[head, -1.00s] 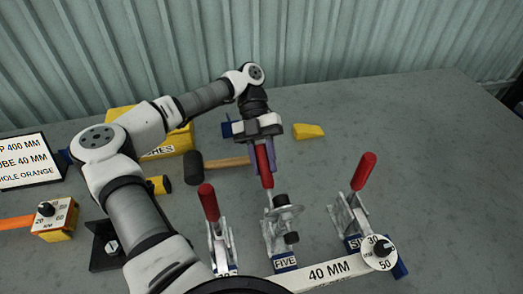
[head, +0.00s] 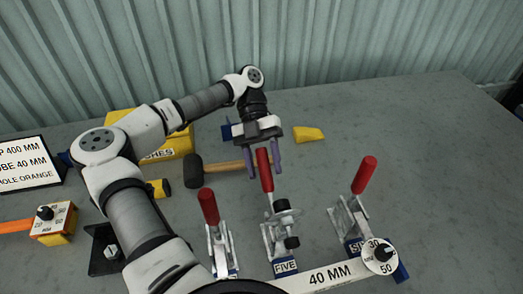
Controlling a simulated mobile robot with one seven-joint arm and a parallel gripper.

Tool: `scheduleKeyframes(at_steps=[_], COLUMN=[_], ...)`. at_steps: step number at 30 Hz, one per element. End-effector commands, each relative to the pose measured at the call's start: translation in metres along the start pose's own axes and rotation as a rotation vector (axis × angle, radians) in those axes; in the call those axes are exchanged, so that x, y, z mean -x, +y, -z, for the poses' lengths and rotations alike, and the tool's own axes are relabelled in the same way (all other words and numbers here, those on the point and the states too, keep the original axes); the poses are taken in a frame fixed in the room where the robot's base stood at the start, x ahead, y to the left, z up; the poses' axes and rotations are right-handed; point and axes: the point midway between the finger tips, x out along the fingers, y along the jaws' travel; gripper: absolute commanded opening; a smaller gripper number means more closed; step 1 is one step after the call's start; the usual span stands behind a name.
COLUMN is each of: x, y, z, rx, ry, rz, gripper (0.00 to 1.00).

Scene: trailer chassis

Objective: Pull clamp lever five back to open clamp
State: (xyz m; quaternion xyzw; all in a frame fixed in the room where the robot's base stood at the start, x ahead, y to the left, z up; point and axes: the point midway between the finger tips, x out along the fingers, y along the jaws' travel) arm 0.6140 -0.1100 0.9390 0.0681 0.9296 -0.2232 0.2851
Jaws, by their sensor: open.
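Clamp five has a red-handled lever (head: 264,170) and a metal body above a blue label reading FIVE (head: 285,266). The lever stands up, leaning slightly away from the bar. My gripper (head: 264,164) is above and behind the lever, with its purple fingers spread on either side of the red handle. The fingers are open and a gap shows between them and the handle. Two similar clamps with red levers stand on either side, the left one (head: 208,206) and the right one (head: 363,175).
A bar marked 40 MM (head: 330,275) runs along the front, with a dial (head: 380,256) at its right end. A mallet (head: 194,170) lies behind the clamps. A yellow block (head: 308,135) lies right of my gripper. A yellow box (head: 165,150) is left. The table's right side is clear.

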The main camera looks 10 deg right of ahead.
Motion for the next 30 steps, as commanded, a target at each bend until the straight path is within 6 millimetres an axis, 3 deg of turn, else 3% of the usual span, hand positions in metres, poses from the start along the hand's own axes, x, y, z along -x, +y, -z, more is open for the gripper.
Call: scheduleKeyframes(at_steps=[18, 30], x=[0.085, 0.121], y=[-0.002, -0.003], z=[0.003, 0.004], rx=[0.006, 0.004], ry=[-0.006, 0.004], rz=[-0.005, 0.002], gripper=[0.48, 0.48])
